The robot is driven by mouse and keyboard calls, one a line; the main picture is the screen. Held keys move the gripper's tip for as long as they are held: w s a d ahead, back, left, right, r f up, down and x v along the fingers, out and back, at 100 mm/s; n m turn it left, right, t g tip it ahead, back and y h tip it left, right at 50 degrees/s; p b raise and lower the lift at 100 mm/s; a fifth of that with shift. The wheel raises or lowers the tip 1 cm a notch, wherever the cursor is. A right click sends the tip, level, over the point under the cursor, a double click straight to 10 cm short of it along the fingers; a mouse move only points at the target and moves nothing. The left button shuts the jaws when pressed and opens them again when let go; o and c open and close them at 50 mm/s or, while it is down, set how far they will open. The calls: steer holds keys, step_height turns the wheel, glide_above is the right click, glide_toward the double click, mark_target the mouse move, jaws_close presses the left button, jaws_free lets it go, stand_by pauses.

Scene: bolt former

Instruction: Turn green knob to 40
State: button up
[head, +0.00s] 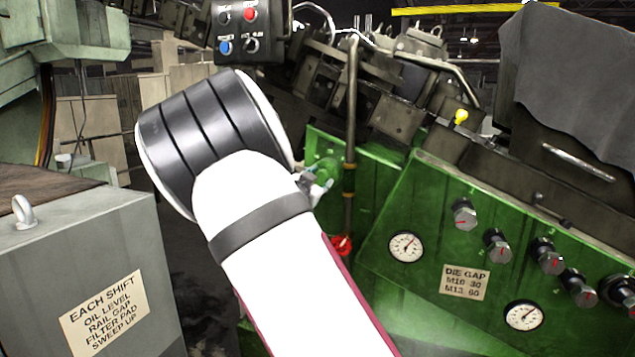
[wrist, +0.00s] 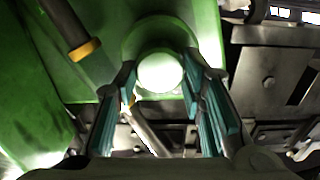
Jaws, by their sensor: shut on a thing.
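The green knob (head: 325,170) sits on the green machine housing, just past the end of my white arm in the head view. In the wrist view the knob (wrist: 160,70) is a round, brightly lit end face in front of a green round base. My gripper (head: 314,187) is mostly hidden behind my arm in the head view. In the wrist view its teal-padded fingers reach to both sides of the knob and are shut on it. No pointer mark or scale on the knob can be read.
The green panel (head: 390,305) carries a dial gauge (head: 406,247), a second gauge (head: 524,316), several grey knobs and a "DIE GAP" label (head: 465,282). A vertical pipe (head: 350,130) and a red valve handle (head: 341,245) are close to my gripper. A grey cabinet (head: 150,240) stands at left.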

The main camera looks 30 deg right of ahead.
steer(key=m+b, duration=0.2)
steer(key=m, duration=0.2)
steer(key=shift+f, duration=0.15)
steer(key=m+b, duration=0.3)
steer(key=m, duration=0.1)
steer(key=shift+d+f, duration=0.1)
steer(key=m+b, duration=0.4)
steer(key=b, duration=0.1)
steer(key=shift+f+m, duration=0.15)
steer(key=shift+m, duration=0.15)
steer(key=m+b, duration=0.3)
steer(key=b, duration=0.1)
steer(key=shift+m+b, duration=0.3)
steer(key=shift+b, duration=0.15)
steer(key=o, duration=1.1)
steer(key=shift+o, duration=0.2)
steer(key=shift+r, duration=0.2)
